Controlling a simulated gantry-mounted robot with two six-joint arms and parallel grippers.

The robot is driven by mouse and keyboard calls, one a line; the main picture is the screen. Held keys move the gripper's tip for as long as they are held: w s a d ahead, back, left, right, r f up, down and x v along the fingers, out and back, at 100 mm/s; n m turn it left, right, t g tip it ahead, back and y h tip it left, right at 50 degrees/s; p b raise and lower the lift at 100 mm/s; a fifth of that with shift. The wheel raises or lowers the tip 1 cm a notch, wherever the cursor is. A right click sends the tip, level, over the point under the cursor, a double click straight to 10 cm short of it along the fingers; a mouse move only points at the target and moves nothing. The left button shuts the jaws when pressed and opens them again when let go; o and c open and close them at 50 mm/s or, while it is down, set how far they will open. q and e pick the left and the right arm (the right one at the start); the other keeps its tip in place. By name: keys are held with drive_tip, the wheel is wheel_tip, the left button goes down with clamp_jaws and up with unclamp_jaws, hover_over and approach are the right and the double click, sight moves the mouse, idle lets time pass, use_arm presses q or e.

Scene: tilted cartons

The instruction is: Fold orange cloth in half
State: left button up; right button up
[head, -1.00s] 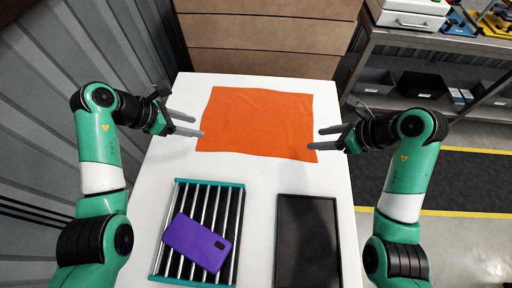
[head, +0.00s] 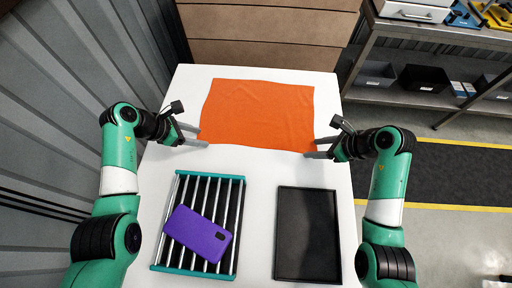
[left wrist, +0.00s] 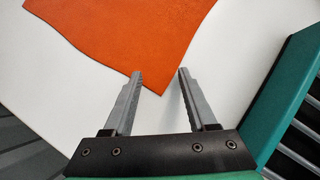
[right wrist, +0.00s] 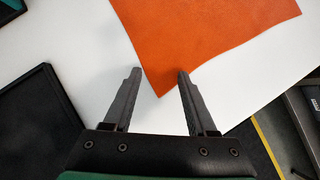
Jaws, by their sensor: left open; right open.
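The orange cloth (head: 258,114) lies flat and unfolded on the white table. My left gripper (head: 204,137) is open at the cloth's near left corner. In the left wrist view the cloth (left wrist: 135,35) has its corner just beyond and between the open fingertips (left wrist: 160,73). My right gripper (head: 312,148) is open at the near right corner. In the right wrist view the cloth (right wrist: 200,35) has its corner between the open fingers (right wrist: 160,72). Neither gripper holds the cloth.
A teal-ended rack (head: 210,178) with metal bars stands on the near left of the table, with a purple phone (head: 198,234) on it. A black tray (head: 308,276) lies at near right. Brown cartons (head: 265,50) stand behind the table. A metal shelf (head: 440,104) is at the right.

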use_arm(q)
drive_tip(key=shift+f+b, duration=0.25)
drive_tip(key=shift+b, duration=0.05)
use_arm(e)
drive_tip(key=shift+f, duration=0.25)
use_arm(q)
drive_tip(key=shift+r, duration=0.1)
drive_tip(key=shift+c, duration=0.3)
use_arm(e)
drive_tip(key=shift+r, duration=0.1)
drive_tip(key=shift+c, duration=0.4)
use_arm(q)
clamp_jaws()
use_arm(e)
clamp_jaws()
